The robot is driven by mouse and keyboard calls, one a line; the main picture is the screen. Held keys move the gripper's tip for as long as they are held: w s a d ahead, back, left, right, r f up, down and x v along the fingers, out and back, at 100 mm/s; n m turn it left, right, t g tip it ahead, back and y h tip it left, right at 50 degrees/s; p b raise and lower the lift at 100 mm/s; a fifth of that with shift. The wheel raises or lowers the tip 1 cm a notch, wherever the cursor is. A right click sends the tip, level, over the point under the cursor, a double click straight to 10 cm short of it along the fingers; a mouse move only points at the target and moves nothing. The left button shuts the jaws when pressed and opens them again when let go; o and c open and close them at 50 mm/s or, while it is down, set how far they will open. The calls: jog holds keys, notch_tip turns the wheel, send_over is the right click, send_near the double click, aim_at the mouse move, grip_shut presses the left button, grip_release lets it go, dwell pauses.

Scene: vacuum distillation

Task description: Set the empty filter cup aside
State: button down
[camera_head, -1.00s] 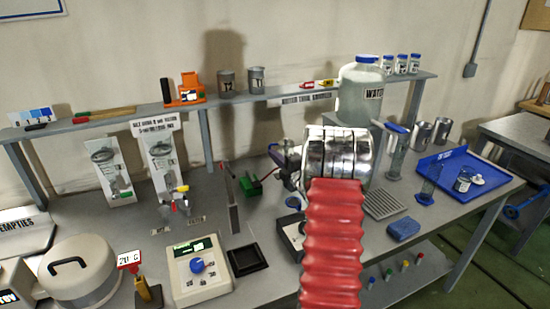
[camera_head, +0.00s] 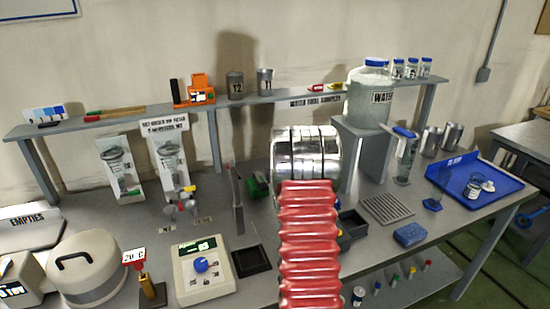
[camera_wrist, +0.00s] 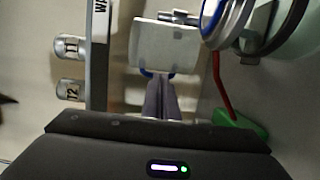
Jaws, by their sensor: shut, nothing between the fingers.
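I cannot clearly pick out the empty filter cup in either view. In the wrist view, a round glass-and-metal thing with a blue rim (camera_wrist: 222,20) is cut off at the top right; I cannot tell if it is the cup. My gripper (camera_wrist: 160,80) shows there as two grey fingers close together, shut and empty, above its dark body. They point towards a pale panel (camera_wrist: 165,43), and I cannot tell the gap. In the head view my arm's red sleeve and shiny wrist hide the gripper and part of the bench. The board labelled EMPTIES (camera_head: 42,226) is at the left.
The water jar (camera_head: 369,95) stands on a raised block at the right, beside a tall cylinder (camera_head: 405,160). A blue tray (camera_head: 475,180) holds a small jar. Metal cups T2 (camera_head: 235,85) and T1 (camera_head: 265,82) are on the shelf. A balance (camera_head: 204,270) is at front.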

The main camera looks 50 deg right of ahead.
jog(key=shift+w+d+m+g+h, duration=0.25)
jog(key=shift+w+m+g+h, duration=0.1)
jog(key=shift+w, duration=0.5)
jog(key=shift+w+d+m+g+h, duration=0.25)
jog(key=shift+w+d+g+h, duration=0.05)
jog(key=shift+w, duration=0.6)
jog(key=shift+w+d+m+g+h, duration=0.25)
jog(key=shift+w+m+g+h, duration=0.1)
jog(key=shift+w, duration=0.5)
jog(key=v, duration=1.3)
jog(key=shift+s+a+f, duration=0.15)
jog(key=shift+s+a, duration=0.1)
jog(key=shift+a, duration=0.05)
jog(key=shift+w, duration=0.1)
